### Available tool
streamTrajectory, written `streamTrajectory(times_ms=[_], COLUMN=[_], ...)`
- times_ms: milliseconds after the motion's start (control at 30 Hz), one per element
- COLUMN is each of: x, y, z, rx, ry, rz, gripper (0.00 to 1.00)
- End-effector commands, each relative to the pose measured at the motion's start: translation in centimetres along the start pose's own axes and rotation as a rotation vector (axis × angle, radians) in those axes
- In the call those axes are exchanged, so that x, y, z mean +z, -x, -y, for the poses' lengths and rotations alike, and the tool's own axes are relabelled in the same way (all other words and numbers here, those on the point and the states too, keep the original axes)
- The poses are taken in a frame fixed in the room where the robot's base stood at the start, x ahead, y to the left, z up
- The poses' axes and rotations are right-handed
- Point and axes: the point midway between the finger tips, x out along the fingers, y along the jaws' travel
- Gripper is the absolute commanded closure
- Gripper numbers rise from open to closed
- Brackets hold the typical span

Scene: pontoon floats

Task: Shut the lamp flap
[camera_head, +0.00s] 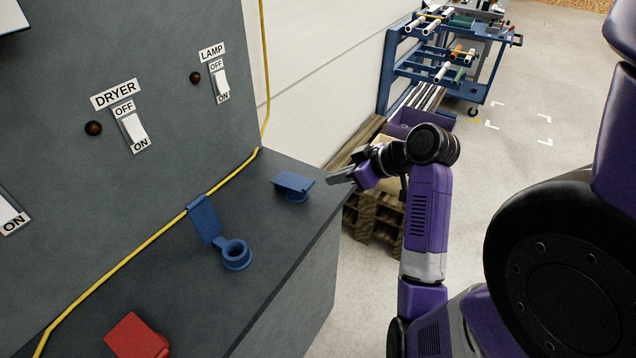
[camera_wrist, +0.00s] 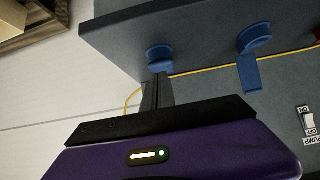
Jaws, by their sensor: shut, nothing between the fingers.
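The lamp flap (camera_head: 295,181) is a small blue plate on a blue round socket (camera_head: 292,196), on the dark counter in front of the LAMP switch (camera_head: 220,84). It lies over the socket, nearly level; I cannot tell whether it sits fully down. My gripper (camera_head: 334,178) is shut and empty, just right of the flap, with a small gap in the head view. In the wrist view my shut fingers (camera_wrist: 157,82) point at the blue lamp fitting (camera_wrist: 160,56), whose lower part is close to the fingertips.
A second blue socket (camera_head: 236,255) has its flap (camera_head: 204,219) standing open, in front of the DRYER switch (camera_head: 133,132). A red fitting (camera_head: 137,337) is at the near left. A yellow cable (camera_head: 150,240) runs along the counter's back. Pallets (camera_head: 378,218) stand beyond the counter edge.

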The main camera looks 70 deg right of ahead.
Motion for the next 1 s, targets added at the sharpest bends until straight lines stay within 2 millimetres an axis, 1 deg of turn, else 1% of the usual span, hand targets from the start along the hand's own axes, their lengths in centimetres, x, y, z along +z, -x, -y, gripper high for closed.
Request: streamTrajectory(times_ms=[33,200,400,600,867,1000], x=[0.0,-0.1,-0.1,0.0,0.0,0.6], y=[-1.1,-4.0,-6.2,-6.9,-6.9,-7.2], z=[0.2,0.1,0.1,0.0,0.0,0.1], rx=[-0.006,-0.004,-0.002,0.0,0.0,-0.001], ry=[0.001,0.0,0.0,0.0,0.0,0.0], rz=[0.003,0.002,0.001,0.0,0.0,-0.018], gripper=[1.0,1.0,1.0,1.0,1.0,1.0])
